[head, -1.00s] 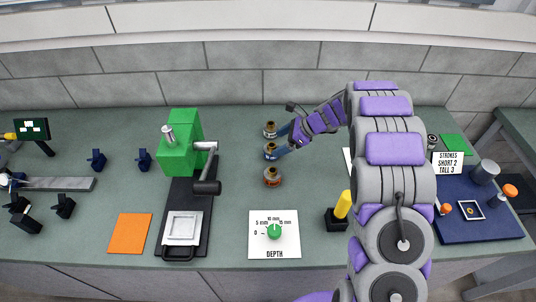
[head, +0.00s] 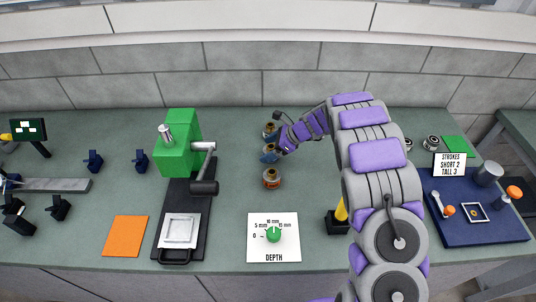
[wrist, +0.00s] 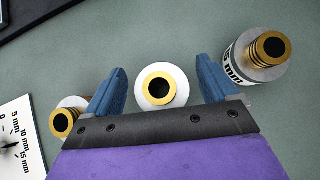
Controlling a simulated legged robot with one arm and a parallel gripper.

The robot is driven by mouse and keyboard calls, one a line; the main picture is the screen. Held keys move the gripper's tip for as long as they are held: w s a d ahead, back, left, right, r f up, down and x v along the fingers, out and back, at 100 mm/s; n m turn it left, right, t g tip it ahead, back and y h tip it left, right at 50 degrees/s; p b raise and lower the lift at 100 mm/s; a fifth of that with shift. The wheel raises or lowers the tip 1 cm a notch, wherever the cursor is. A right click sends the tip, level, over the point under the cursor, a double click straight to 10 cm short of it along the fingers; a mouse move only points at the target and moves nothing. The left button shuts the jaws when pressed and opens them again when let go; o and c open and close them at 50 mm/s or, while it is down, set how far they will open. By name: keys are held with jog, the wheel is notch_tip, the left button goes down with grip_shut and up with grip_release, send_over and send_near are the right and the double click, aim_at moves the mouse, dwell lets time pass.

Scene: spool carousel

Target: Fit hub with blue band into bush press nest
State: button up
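Three hubs stand in a row on the bench: a far hub (head: 270,129), a middle hub partly hidden by my gripper, and a near hub (head: 272,179) with an orange-brown band. In the wrist view the middle hub (wrist: 162,86) stands between the blue fingers of my gripper (wrist: 160,88), with gaps on both sides. My gripper is open around it. No blue band can be made out; the middle hub's side is hidden from above. The green press (head: 181,145) has a silver square nest (head: 180,231) on its black base, which looks empty.
A depth dial card (head: 274,252) lies in front of the hubs. An orange mat (head: 125,236) lies left of the press. A yellow-handled item (head: 341,210) stands beside my arm. A blue tray (head: 474,222) and a strokes sign (head: 449,164) are at right.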

jog(key=shift+d, duration=0.8)
jog(key=shift+c, duration=1.4)
jog(key=shift+d+r, duration=0.1)
jog(key=shift+c, duration=0.8)
jog(key=shift+a, duration=1.05)
jog(key=c, duration=0.6)
jog(key=shift+d, duration=0.15)
jog(key=c, duration=0.3)
jog(key=shift+d, duration=0.5)
grip_shut()
